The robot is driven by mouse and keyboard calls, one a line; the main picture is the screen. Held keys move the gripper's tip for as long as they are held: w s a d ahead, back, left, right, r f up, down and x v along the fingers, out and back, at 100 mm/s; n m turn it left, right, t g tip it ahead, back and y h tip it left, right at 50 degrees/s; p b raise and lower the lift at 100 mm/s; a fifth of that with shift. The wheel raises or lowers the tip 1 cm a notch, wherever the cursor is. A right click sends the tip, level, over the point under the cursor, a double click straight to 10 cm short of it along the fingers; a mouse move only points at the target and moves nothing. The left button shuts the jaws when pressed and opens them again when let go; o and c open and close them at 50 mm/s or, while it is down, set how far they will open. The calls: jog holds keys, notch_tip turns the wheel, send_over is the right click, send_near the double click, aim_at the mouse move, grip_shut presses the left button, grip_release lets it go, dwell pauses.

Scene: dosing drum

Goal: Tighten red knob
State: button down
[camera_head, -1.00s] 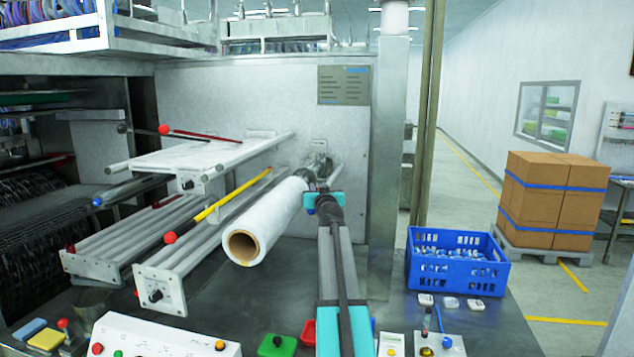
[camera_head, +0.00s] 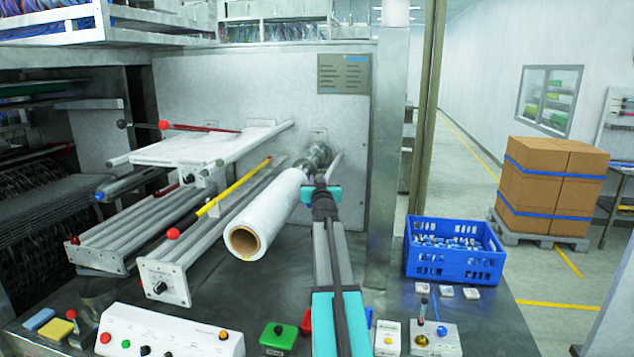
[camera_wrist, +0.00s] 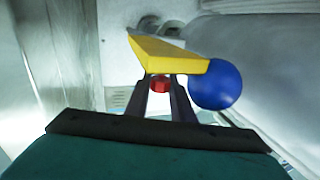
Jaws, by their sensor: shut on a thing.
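In the wrist view, my gripper (camera_wrist: 160,88) has its two dark fingers close together on a small red knob (camera_wrist: 160,83), which shows between the fingertips. A yellow bar (camera_wrist: 165,52) crosses just beyond the fingers, with a blue ball (camera_wrist: 215,85) at its right end. In the head view, my gripper (camera_head: 321,190) is right of the white film roll (camera_head: 265,215), near the machine's back panel. The held knob is hidden there by the gripper and arm.
Other red ball knobs (camera_head: 172,233) sit on the levers at left. A white control panel (camera_head: 165,333) and a green button box (camera_head: 279,337) are at the front. A blue crate (camera_head: 455,262) stands right of my arm. The table between panel and roll is clear.

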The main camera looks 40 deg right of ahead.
jog(key=shift+f, duration=0.15)
jog(key=c, duration=1.5)
grip_release()
jog(key=shift+s+d, duration=0.1)
jog(key=shift+d, duration=0.05)
jog(key=shift+c, duration=0.2)
jog(key=shift+a, duration=0.2)
jog(key=shift+b+v, duration=1.4)
jog(key=shift+v, duration=1.6)
jog(key=b+v, duration=0.3)
jog(key=v, duration=0.4)
jog(key=shift+s+a, duration=0.2)
jog(key=shift+s, duration=0.05)
